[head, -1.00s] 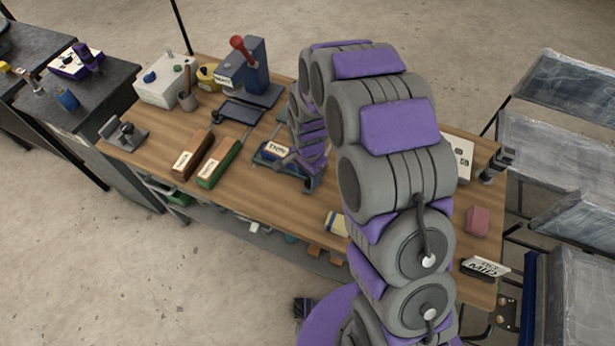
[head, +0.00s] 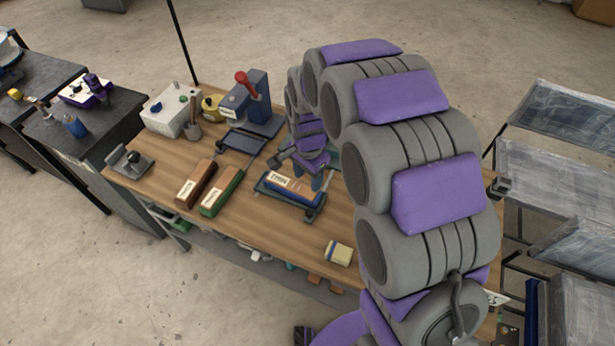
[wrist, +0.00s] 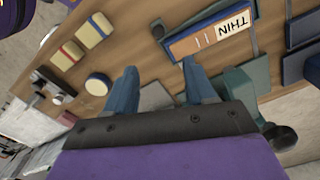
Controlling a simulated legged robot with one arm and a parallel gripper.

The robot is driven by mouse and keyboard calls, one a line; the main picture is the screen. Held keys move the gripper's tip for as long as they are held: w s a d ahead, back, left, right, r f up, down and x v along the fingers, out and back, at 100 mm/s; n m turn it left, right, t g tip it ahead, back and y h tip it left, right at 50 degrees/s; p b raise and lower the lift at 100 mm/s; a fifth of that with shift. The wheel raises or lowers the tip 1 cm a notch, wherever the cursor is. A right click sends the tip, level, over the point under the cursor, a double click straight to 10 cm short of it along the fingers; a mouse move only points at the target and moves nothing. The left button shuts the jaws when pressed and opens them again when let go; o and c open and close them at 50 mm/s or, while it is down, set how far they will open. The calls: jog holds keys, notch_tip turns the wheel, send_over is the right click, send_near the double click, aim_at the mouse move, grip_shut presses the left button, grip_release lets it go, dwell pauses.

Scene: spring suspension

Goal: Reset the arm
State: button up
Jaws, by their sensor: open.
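My gripper (wrist: 163,88) shows in the wrist view with its two blue fingers apart and nothing between them. In that view it hangs over the wooden table, beside a tray that holds an orange and blue block labelled THIN (wrist: 210,40). In the head view my arm curves over the table, and the gripper end (head: 316,178) is partly hidden behind my arm links. It is just above and behind the THIN block (head: 293,188) in its dark tray (head: 268,190).
A brown block (head: 195,184) and a green block (head: 222,193) lie left of the tray. A press with a red knob (head: 250,100) and a white box (head: 170,108) stand at the back. A yellow block (head: 338,252) is near the front edge.

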dwell(0.3)
jog(key=s+d+r+n, duration=0.3)
jog(key=s+d+r, duration=0.1)
jog(key=s, duration=0.6)
jog(key=s+d+r+n+g, duration=0.1)
jog(key=s+d+r+n, duration=0.2)
jog(key=s+d, duration=0.3)
jog(key=s+d+r+n, duration=0.3)
jog(key=s+r, duration=0.3)
jog(key=s, duration=0.9)
jog(key=shift+d+g, duration=0.4)
jog(key=shift+d, duration=0.5)
jog(key=shift+r, duration=0.1)
